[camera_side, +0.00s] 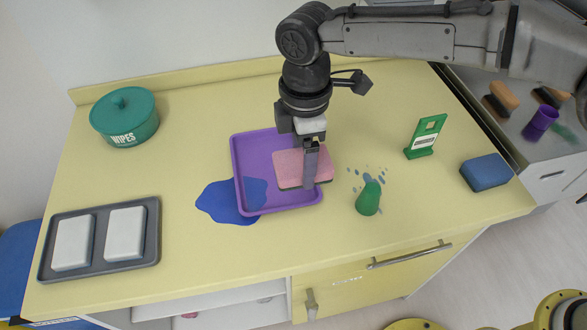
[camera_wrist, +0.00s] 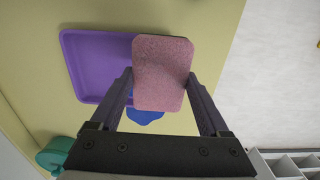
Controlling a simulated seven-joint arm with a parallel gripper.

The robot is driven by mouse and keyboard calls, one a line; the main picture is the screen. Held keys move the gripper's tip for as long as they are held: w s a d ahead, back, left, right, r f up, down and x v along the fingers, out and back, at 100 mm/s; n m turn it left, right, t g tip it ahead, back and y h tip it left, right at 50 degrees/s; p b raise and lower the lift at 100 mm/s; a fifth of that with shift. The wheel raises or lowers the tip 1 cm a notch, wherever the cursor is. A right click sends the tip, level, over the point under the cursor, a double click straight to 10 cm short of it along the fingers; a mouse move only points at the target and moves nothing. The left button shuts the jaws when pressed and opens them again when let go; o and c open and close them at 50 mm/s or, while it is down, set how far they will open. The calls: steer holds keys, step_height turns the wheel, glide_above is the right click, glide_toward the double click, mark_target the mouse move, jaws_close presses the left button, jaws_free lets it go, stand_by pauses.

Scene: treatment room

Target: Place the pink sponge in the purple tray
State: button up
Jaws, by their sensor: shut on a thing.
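The pink sponge (camera_side: 295,169) is a flat rounded block with a dark underside. My gripper (camera_side: 311,175) is shut on it, one finger showing in front of it in the side view. In the side view the sponge overlaps the right part of the purple tray (camera_side: 243,159); its height above the tray is hard to tell. In the wrist view the sponge (camera_wrist: 163,75) sits between the two fingers of my gripper (camera_wrist: 162,88) and overlaps one side of the purple tray (camera_wrist: 90,60). The tray floor that shows is bare except for a blue patch near its front.
A blue spill (camera_side: 221,205) lies under and beside the tray's left front. A green stand (camera_side: 425,137), a blue sponge (camera_side: 486,173), a wipes tub (camera_side: 124,117) and a grey tray (camera_side: 151,232) are farther off.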

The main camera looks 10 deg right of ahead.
mark_target(293, 156)
steer(key=shift+w+a+f, duration=0.35)
steer(key=shift+f, duration=0.25)
steer(key=shift+w+a+f, duration=0.3)
steer(key=shift+a+f, duration=0.05)
steer(key=shift+f, duration=1.65)
steer(key=shift+f, duration=0.35)
steer(key=o, duration=1.2)
steer(key=shift+c, duration=0.2)
step_height(293, 156, up, 12)
steer(key=shift+r, duration=0.4)
